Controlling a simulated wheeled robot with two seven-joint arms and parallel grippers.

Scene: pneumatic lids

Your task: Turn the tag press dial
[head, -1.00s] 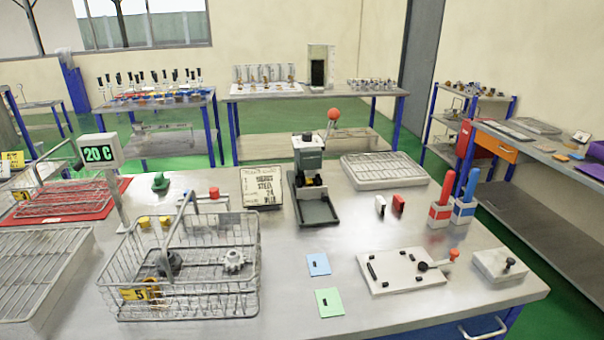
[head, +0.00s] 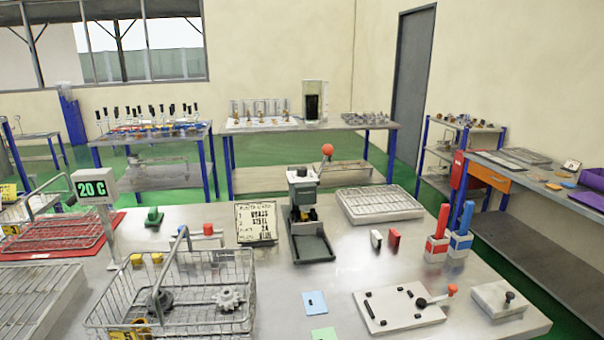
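The tag press (head: 304,203) stands upright on the steel bench, just right of the middle of the head view. It has a grey-green body, a dark base tray (head: 311,247) and a lever with a red ball knob (head: 327,150). Some black and yellow parts show under its head. Neither of my grippers is in view.
A card with writing (head: 255,222) stands left of the press. A wire basket (head: 240,308) with gears is at front left. A wire rack (head: 379,204) lies right behind. A lever plate (head: 398,307) and blue card (head: 314,303) lie in front.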

